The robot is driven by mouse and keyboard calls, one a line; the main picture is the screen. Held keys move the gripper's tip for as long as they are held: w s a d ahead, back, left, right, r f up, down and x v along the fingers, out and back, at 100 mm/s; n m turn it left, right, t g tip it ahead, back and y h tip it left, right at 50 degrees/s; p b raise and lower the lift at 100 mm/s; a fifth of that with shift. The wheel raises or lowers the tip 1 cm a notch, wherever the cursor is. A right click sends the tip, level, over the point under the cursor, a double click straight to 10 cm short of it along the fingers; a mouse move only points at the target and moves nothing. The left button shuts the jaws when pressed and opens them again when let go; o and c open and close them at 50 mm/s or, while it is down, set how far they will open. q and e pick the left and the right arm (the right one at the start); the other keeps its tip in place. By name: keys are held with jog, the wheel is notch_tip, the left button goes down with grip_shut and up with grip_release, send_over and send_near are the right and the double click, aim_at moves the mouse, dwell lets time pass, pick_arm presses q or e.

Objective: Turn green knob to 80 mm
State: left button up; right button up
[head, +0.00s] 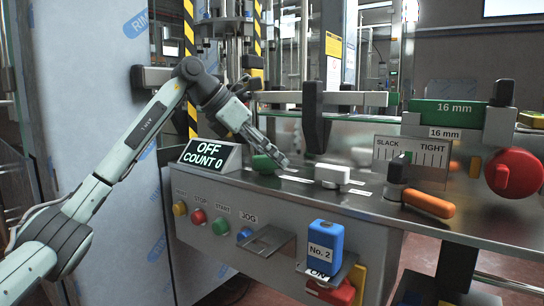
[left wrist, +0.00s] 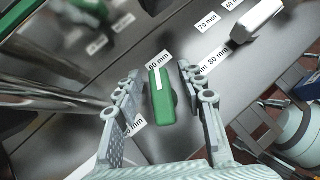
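The green knob (left wrist: 160,95) shows in the left wrist view with a white stripe along its top. The stripe's upper end points to the "60 mm" label (left wrist: 159,61). An "80 mm" label (left wrist: 214,58) lies to its upper right, partly behind a finger. Another label at lower left is partly hidden. My left gripper (left wrist: 158,100) is open, with one finger on each side of the knob and a gap at least on the left. In the head view the green knob (head: 264,163) is partly behind my left gripper (head: 276,153). My right gripper is not in view.
A white knob (head: 332,174) stands to the right on the same steel deck. A display (head: 209,156) reading "OFF, COUNT 0" stands at left.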

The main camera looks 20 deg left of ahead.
pick_arm(q)
jog(key=shift+c, duration=0.2)
grip_shut()
